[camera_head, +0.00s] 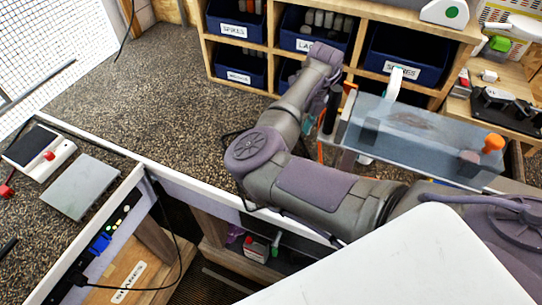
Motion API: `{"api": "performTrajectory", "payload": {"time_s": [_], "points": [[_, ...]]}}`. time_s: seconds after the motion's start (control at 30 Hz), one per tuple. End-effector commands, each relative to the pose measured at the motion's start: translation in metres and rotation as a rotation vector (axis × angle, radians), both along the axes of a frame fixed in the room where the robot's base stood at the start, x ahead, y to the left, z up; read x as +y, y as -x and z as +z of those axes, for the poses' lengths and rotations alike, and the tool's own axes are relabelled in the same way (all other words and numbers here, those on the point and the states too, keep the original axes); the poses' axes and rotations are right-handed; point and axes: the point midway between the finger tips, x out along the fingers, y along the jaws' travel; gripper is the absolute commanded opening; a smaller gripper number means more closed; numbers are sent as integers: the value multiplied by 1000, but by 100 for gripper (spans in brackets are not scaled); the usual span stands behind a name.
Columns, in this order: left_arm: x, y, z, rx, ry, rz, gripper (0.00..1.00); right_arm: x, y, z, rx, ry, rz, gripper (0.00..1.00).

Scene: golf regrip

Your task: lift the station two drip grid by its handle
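My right arm comes in from the right and bends across the middle. Its wrist points up and its gripper end (331,92) is near the left end of a grey-blue, see-through tray or cover (425,138). The fingers are small and partly hidden, so I cannot tell if they are open or shut. A dark upright cylinder (331,110) is close beside or below the gripper; I cannot tell whether they touch. An orange knob (493,143) and a white and teal handle-like piece (394,84) show at the tray. I cannot make out a drip grid for certain. My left gripper is not in view.
A wooden shelf with blue labelled bins (236,26) stands at the back. On the left bench are a white device with a red knob (40,150) and a flat grey plate (82,187). A wooden drawer (125,275) is at lower left. The speckled surface (150,90) is mostly clear.

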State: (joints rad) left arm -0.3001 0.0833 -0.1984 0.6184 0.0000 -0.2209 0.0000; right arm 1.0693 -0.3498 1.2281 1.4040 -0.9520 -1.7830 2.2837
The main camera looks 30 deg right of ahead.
Motion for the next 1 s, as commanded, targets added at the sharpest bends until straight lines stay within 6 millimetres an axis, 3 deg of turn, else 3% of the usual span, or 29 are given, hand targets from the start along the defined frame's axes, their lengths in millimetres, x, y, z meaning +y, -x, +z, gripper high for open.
{"api": "performTrajectory", "payload": {"time_s": [0.13, 0.3, 0.57, 0.8, 1.0], "points": [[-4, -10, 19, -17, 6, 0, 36, 2, 1, -20, 5, -1, 0, 38], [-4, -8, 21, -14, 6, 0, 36, 6, 0, -40, 2, 0, -1, 38], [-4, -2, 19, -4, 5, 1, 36, 6, 0, -43, 1, 0, -1, 38], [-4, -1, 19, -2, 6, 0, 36, 6, 0, -43, 1, 0, -1, 0], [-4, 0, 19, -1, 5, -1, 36, 6, 0, -43, 1, 1, -1, 0]]}}
